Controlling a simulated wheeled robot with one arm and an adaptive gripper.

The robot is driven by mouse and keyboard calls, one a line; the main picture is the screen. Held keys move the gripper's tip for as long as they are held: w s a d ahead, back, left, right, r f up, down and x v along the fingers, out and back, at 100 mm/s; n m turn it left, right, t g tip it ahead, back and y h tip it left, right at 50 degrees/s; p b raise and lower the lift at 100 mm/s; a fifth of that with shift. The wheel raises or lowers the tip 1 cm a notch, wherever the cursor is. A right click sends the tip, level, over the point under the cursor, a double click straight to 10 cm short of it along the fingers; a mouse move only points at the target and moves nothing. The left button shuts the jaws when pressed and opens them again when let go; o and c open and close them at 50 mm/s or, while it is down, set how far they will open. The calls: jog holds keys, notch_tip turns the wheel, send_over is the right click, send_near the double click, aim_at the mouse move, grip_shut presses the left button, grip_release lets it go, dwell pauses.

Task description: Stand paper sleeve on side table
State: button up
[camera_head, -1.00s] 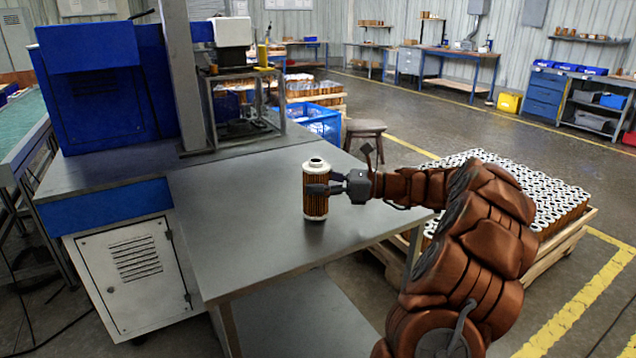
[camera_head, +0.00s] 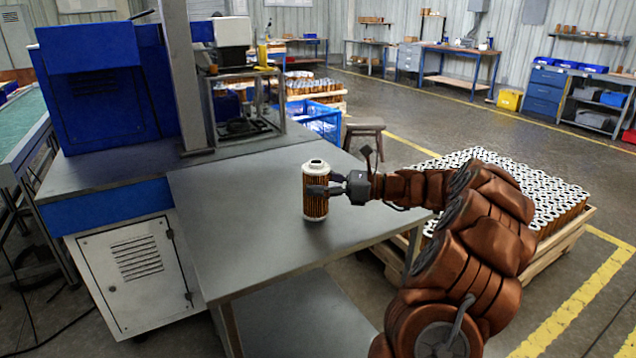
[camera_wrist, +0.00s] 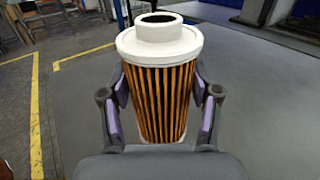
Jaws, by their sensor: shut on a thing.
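The paper sleeve (camera_head: 316,205) is an upright cylinder with brown-orange pleats and a white collared cap with a dark hole. It stands at the grey side table (camera_head: 245,245), near the middle of its top; its base appears to touch the surface. My gripper (camera_head: 322,190) reaches in from the right and is shut on the sleeve at mid-height. In the wrist view the sleeve (camera_wrist: 160,100) sits upright between both fingers, pads against its sides.
A blue machine (camera_head: 105,85) with a grey post (camera_head: 182,80) stands at the left. A stool (camera_head: 364,128) stands behind the table. The tabletop around the sleeve is clear.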

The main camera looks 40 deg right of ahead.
jog(key=shift+f, duration=0.55)
dwell(0.9)
jog(key=o, duration=1.3)
jog(key=shift+d, duration=0.1)
jog(key=v, duration=1.1)
jog(key=shift+s, duration=0.15)
jog(key=shift+s+d, duration=0.25)
